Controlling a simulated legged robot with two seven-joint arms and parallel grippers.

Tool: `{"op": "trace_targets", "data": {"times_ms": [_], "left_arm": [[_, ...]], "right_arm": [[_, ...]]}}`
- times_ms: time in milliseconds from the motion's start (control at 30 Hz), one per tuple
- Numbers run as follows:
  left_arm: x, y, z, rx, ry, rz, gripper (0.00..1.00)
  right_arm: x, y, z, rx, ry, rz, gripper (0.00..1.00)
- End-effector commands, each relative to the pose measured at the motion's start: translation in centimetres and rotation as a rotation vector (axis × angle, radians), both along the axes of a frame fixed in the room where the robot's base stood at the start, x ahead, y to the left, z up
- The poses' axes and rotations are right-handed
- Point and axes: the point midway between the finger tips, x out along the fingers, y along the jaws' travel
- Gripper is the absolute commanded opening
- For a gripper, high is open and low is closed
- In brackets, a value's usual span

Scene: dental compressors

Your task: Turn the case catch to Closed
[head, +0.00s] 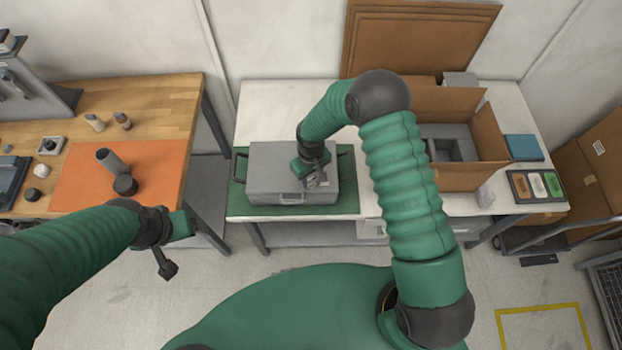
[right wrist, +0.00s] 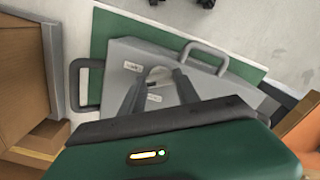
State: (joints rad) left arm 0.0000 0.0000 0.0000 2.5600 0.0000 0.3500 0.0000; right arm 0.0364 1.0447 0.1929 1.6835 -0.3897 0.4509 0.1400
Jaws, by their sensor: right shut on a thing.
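A grey case (head: 265,160) lies shut and flat on a green mat (head: 350,204) on the white table; it also fills the middle of the right wrist view (right wrist: 125,53). My right gripper (head: 318,178) reaches down onto the right part of its lid. In the right wrist view, its two fingers (right wrist: 155,82) are at the case catch (right wrist: 157,71), a pale rounded piece beside small labels too small to read. The gripper is shut on the catch, whose exact angle is partly hidden by the fingers. My left gripper (head: 170,265) hangs over the floor, away from the case; its jaws are unclear.
An open cardboard box (head: 462,175) with grey foam stands to the right of the case. Beyond it are a blue block (head: 523,147) and a tray of coloured pieces (head: 513,187). A wooden bench (head: 165,100) with an orange mat (head: 80,190) stands at left.

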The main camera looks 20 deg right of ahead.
Motion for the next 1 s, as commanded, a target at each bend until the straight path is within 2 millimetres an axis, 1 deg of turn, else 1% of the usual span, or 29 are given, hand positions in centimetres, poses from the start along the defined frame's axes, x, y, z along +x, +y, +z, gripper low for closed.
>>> {"op": "trace_targets", "data": {"times_ms": [33, 400, 800, 1000], "left_arm": [[0.0, 0.0, -0.4, 0.0, 0.0, 0.0, 0.76], [0.0, 0.0, -1.5, 0.0, 0.0, 0.0, 0.76], [0.0, 0.0, -2.0, 0.0, 0.0, 0.0, 0.76], [0.0, 0.0, -2.0, 0.0, 0.0, 0.0, 0.76]], "right_arm": [[0.1, 0.0, -0.2, 0.001, -0.004, 0.041, 0.0], [0.2, 0.0, -0.1, 0.0, -0.005, 0.394, 0.0], [0.1, 0.1, 0.0, 0.0, -0.005, 0.756, 0.0], [0.1, 0.0, 0.0, 0.0, -0.004, 0.891, 0.0]]}}
